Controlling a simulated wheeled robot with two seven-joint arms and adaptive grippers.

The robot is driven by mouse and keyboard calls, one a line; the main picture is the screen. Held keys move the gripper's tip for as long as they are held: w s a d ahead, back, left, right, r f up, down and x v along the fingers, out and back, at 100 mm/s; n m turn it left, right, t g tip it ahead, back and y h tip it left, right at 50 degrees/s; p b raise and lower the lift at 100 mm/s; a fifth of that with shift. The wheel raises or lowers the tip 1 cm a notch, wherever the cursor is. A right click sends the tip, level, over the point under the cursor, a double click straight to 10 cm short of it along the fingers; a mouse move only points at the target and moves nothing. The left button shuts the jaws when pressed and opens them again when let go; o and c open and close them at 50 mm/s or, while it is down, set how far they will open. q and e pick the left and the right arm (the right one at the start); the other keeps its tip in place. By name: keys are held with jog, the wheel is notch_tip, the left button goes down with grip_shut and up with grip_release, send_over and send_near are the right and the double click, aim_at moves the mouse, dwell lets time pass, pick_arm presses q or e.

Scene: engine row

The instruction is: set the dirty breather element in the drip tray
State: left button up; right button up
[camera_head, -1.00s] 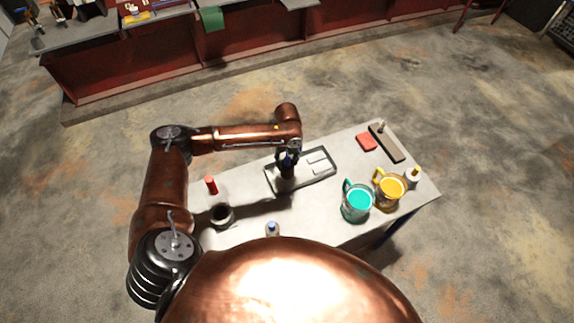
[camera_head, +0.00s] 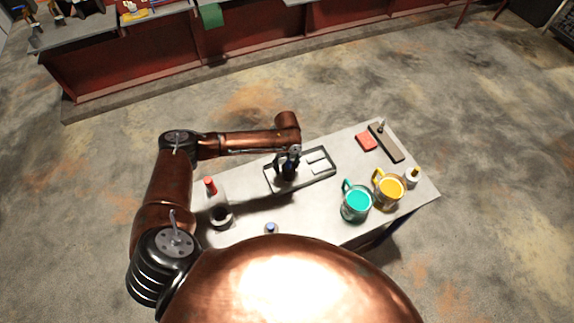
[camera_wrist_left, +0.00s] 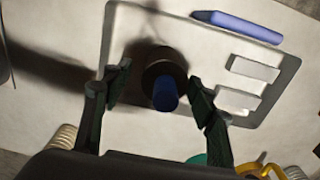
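The breather element, a dark round body with a blue top, stands between my left fingers in the wrist view (camera_wrist_left: 165,92). It also shows in the head view (camera_head: 288,173), partly covered by the gripper. It appears to stand upright in the left part of the drip tray (camera_head: 312,178), a shallow grey tray with a dark rim; its base is hard to see. My left gripper (camera_head: 287,161) is over the tray. In the wrist view its fingers (camera_wrist_left: 158,98) are spread on both sides of the element, with gaps. My right gripper is not in view.
Two pale blocks (camera_wrist_left: 254,68) lie at the tray's right side, and a blue rod (camera_wrist_left: 238,26) lies along its edge. A teal jug (camera_head: 356,203) and a yellow jug (camera_head: 389,188) stand to the right. A red-topped bottle (camera_head: 211,186) and dark cup (camera_head: 221,215) stand left.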

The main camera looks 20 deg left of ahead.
pick_arm(q)
jog(key=shift+o, duration=0.2)
jog(key=shift+s+r, duration=0.1)
jog(key=shift+s, duration=0.1)
jog(key=shift+d, duration=0.1)
jog(key=shift+w, duration=0.35)
notch_tip(320, 180, up, 5)
jog(key=shift+r+b, duration=0.1)
jog(key=shift+b, duration=0.2)
notch_tip(320, 180, up, 7)
jog(key=shift+f+b, duration=0.2)
jog(key=shift+b, duration=0.15)
jog(key=shift+r, duration=0.2)
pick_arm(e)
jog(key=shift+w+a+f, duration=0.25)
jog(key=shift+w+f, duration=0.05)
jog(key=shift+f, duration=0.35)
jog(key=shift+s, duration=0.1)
